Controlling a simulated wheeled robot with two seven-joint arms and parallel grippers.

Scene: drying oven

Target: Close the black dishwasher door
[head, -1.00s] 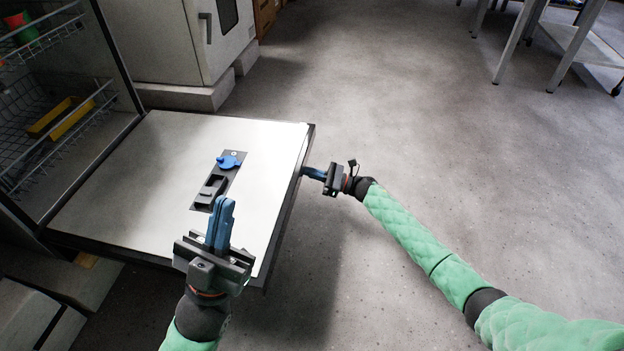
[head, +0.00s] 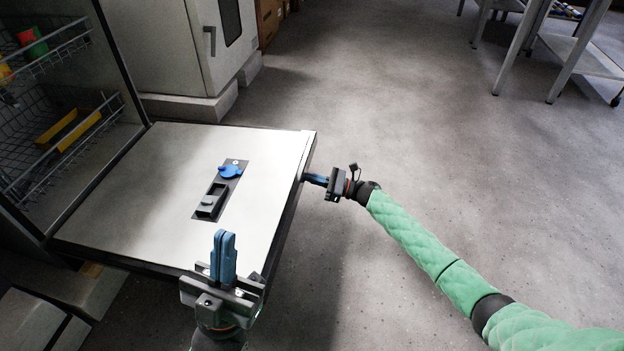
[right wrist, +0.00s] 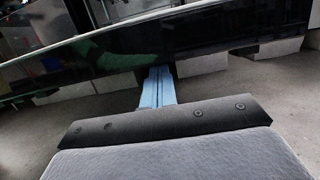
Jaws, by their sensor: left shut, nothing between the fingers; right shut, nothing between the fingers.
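The dishwasher door (head: 150,170) is folded down, about level, with its pale inner face up. Its black outer side (right wrist: 200,50) spans the right wrist view. My right gripper (head: 306,178) is shut, its blue fingertips at the door's free edge in the head view. In the right wrist view its fingers (right wrist: 157,82) reach the door's lower edge; I cannot tell whether they touch. My left gripper (head: 223,240) is shut and empty, in front of the door's near side in the head view, hiding part of its near corner.
The dishwasher's wire racks (head: 50,150) hold a yellow item (head: 68,130) and cups. A pale cabinet (head: 185,45) on blocks stands behind the door. A metal table (head: 575,55) is at the upper right. The floor (head: 400,130) right of the door is clear.

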